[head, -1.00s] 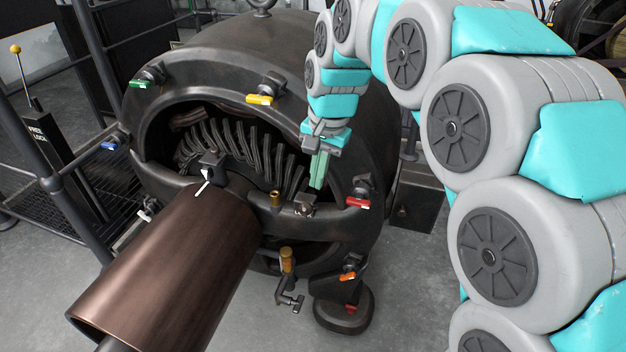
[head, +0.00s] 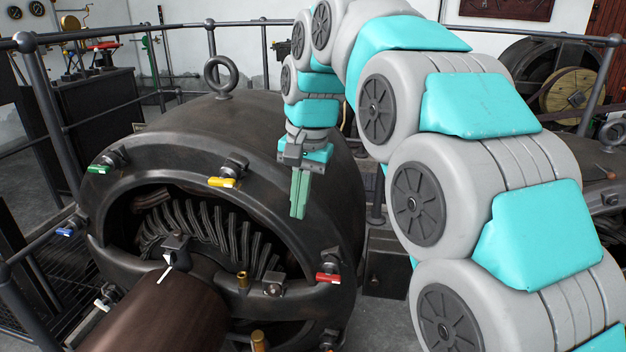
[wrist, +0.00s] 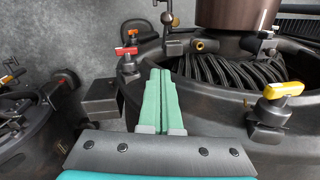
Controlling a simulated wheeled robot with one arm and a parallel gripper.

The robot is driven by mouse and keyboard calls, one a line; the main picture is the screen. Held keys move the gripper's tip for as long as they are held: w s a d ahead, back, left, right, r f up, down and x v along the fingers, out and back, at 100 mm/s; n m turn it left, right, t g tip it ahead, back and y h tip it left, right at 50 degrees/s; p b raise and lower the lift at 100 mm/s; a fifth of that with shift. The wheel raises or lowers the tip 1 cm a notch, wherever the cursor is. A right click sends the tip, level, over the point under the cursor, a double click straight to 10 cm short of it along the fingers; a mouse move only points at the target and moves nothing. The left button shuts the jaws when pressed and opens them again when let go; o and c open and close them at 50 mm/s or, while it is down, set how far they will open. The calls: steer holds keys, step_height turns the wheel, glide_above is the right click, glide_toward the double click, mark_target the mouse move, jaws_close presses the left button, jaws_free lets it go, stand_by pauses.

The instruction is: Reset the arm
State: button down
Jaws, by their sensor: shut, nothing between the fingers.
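My gripper (head: 299,193) has green fingers and hangs pointing down in front of the right side of the dynamo's dark round housing (head: 300,150). The fingers are shut together and empty. In the wrist view my gripper (wrist: 162,75) also shows with its fingers side by side. My segmented grey and turquoise arm arches over from the right in the head view.
The housing carries a green lever (head: 98,169), a yellow lever (head: 222,182) and a red lever (head: 328,278). A brown cylinder (head: 165,310) sticks out of its front. Railings (head: 300,22) stand behind. A second machine (head: 545,80) is at the back right.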

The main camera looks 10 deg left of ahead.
steer(key=s+d+f+n, duration=0.1)
steer(key=s+d+f, duration=0.2)
steer(key=s+d, duration=0.35)
steer(key=s+d+f, duration=0.4)
steer(key=s+d, duration=0.1)
steer(key=d, duration=0.3)
steer(key=s+d+f, duration=0.3)
steer(key=s, duration=0.3)
steer(key=s+d+f+n+g+h, duration=0.1)
steer(key=s+d+f, duration=0.2)
steer(key=s, duration=0.3)
steer(key=s+d+f+g, duration=0.1)
steer(key=s+d+f, duration=0.2)
steer(key=s+f, duration=0.2)
steer(key=shift+s+f, duration=0.2)
steer(key=shift+s, duration=0.45)
steer(key=shift+d, duration=0.1)
